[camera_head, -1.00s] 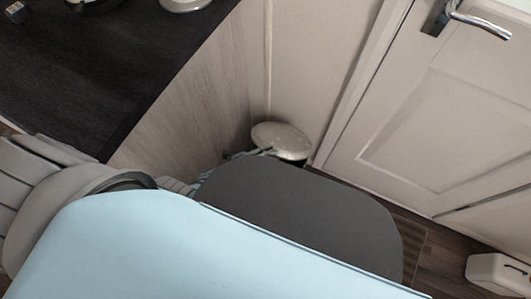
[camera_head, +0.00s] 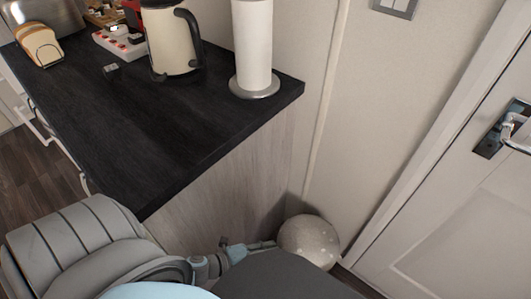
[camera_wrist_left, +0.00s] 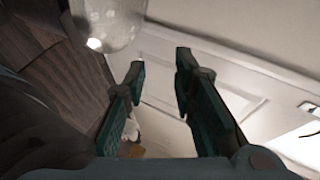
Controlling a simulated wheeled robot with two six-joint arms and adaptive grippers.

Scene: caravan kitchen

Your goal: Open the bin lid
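The bin (camera_head: 308,242) is cream, speckled and rounded. It stands on the floor in the corner between the counter's end and the wall. Its top looks like a smooth dome, and I cannot make out a lid seam. Its lower part is hidden behind my own body. My left gripper (camera_head: 264,245) reaches in from the left, with its tips at the bin's left side; I cannot tell whether they touch it. In the left wrist view the gripper (camera_wrist_left: 160,65) has its two dark green fingers apart with nothing between them. The bin (camera_wrist_left: 108,20) shows there at the top left. My right gripper is out of view.
A dark counter (camera_head: 180,130) with a pale wood end panel is at the left. On it stand a kettle (camera_head: 172,40), a paper towel roll (camera_head: 252,45) and a toast rack (camera_head: 40,45). A white door (camera_head: 460,200) is at the right, beside the bin's corner.

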